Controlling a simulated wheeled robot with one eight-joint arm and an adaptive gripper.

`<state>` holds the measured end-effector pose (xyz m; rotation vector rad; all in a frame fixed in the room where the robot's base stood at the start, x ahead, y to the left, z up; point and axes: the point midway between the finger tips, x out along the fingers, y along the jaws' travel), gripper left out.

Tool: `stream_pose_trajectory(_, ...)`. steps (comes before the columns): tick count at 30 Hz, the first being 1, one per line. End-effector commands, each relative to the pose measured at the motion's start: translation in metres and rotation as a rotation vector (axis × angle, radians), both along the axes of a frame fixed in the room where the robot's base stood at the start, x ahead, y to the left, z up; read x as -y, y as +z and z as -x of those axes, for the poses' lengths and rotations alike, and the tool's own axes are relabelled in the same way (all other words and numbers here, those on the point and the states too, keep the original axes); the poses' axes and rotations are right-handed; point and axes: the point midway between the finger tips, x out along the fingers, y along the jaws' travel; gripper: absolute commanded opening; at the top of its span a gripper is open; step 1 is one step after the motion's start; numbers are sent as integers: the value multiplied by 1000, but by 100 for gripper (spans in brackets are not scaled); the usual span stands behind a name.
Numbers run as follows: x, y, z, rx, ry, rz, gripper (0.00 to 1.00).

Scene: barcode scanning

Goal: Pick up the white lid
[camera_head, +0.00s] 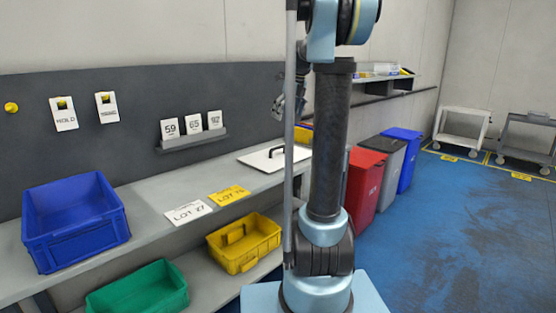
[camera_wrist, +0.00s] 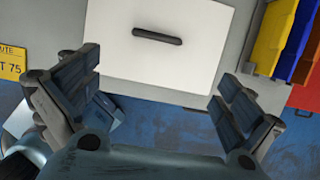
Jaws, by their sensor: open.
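The white lid (camera_head: 262,160) is a flat white panel with a dark bar handle (camera_head: 284,151). It lies on the grey bench, partly hidden behind my arm in the head view. In the wrist view the white lid (camera_wrist: 200,70) fills the upper middle, its dark handle (camera_wrist: 157,36) near the top. My gripper (camera_wrist: 150,95) is open and empty, its two fingers spread wide to either side of the lid's lower edge in the picture. The handle lies beyond the fingertips, not between them. In the head view the gripper (camera_head: 278,106) is partly hidden by my arm.
A blue bin (camera_head: 75,220) stands on the bench at left. White and yellow lot cards (camera_head: 230,195) lie left of the lid. Yellow (camera_head: 245,243) and green (camera_head: 140,290) bins sit below. Red (camera_head: 366,180), grey and blue bins stand at right.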

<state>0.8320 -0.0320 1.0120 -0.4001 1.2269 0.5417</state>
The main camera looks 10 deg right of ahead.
Motion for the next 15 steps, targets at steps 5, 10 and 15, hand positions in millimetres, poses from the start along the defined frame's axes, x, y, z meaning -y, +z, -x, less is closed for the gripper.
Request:
stream_pose_trajectory(5,-4,-24,-7,-1,-4,-1,100)
stream_pose_trajectory(10,-9,-53,-14,-1,-3,-1,100)
stream_pose_trajectory(15,-15,-82,-21,-1,-2,-1,100)
